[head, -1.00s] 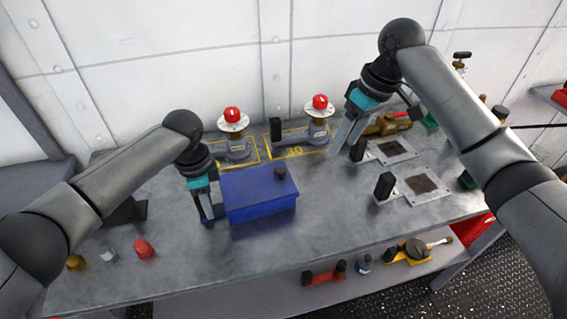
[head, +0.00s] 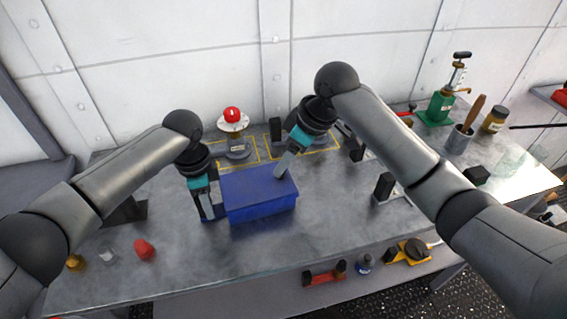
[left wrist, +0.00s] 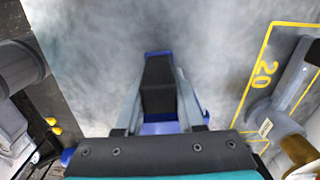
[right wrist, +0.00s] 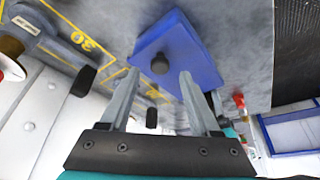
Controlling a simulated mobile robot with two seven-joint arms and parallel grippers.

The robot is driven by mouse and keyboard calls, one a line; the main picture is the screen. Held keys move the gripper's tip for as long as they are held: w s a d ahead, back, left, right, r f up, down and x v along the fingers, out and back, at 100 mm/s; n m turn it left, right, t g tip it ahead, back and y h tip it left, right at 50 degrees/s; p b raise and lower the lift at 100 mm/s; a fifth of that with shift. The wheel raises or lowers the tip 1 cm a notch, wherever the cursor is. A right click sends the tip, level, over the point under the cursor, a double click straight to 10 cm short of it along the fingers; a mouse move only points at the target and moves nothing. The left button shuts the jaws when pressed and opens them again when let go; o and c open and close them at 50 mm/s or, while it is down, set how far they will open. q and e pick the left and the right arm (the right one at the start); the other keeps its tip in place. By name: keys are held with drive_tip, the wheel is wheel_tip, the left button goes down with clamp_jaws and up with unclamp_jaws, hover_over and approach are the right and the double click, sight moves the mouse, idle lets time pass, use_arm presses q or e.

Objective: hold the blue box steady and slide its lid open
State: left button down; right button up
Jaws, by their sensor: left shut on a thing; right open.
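The blue box (head: 258,212) stands on the grey workbench, with its flat blue lid (head: 240,184) covering the top. My left gripper (head: 208,214) is at the box's left end. In the left wrist view its fingers are shut on a dark block (left wrist: 158,88) with blue parts of the box around it, apparently a handle of the box. My right gripper (head: 281,172) is open and points down over the lid's right rear part. In the right wrist view the lid's dark round knob (right wrist: 159,64) shows just beyond the two fingertips, apart from them. The knob is hidden in the head view.
A red-topped device (head: 233,118) stands behind the box in a yellow-marked area. A black upright block (head: 384,186) stands to the right. A red piece (head: 145,249) lies at front left. A green jack (head: 440,105) and a cup (head: 460,138) stand at far right.

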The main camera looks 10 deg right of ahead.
sight(256, 180)
drive_tip(key=shift+x, duration=1.25)
clamp_jaws()
idle(0.5)
